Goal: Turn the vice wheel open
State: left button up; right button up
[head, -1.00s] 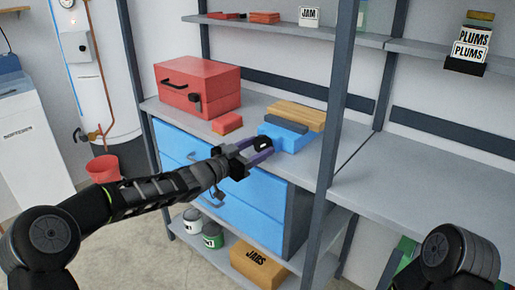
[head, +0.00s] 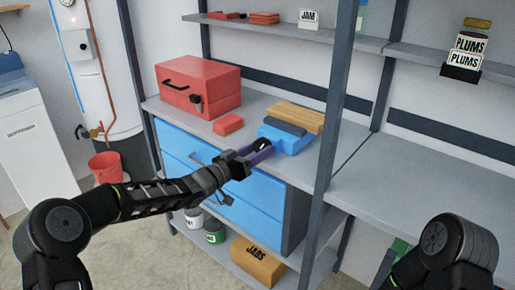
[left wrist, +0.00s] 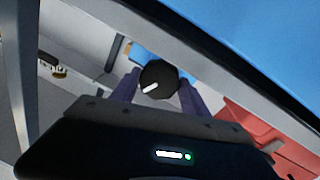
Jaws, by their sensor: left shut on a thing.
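The vice (head: 287,138) is a blue block with a dark grey top part, sitting at the front of the shelf. Its wheel (left wrist: 158,80) is a round black knob with a white mark, facing my left wrist camera. My left gripper (head: 262,148) comes from the left in the head view and is shut on the wheel, with one purple finger on each side of it. In the left wrist view the fingers (left wrist: 159,88) flank the knob. My right gripper is not in view; only part of my right arm shows at the lower right.
A red toolbox (head: 200,85) and a small red block (head: 228,124) stand left of the vice. A wooden block (head: 294,116) lies behind it. Blue drawers (head: 255,195) are below, and a dark shelf post (head: 338,100) rises just right.

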pick_arm(q)
jog(key=o, duration=1.4)
jog(key=shift+c, duration=0.2)
jog(key=v, duration=0.7)
jog(key=shift+s+a, duration=0.25)
jog(key=shift+f, duration=0.1)
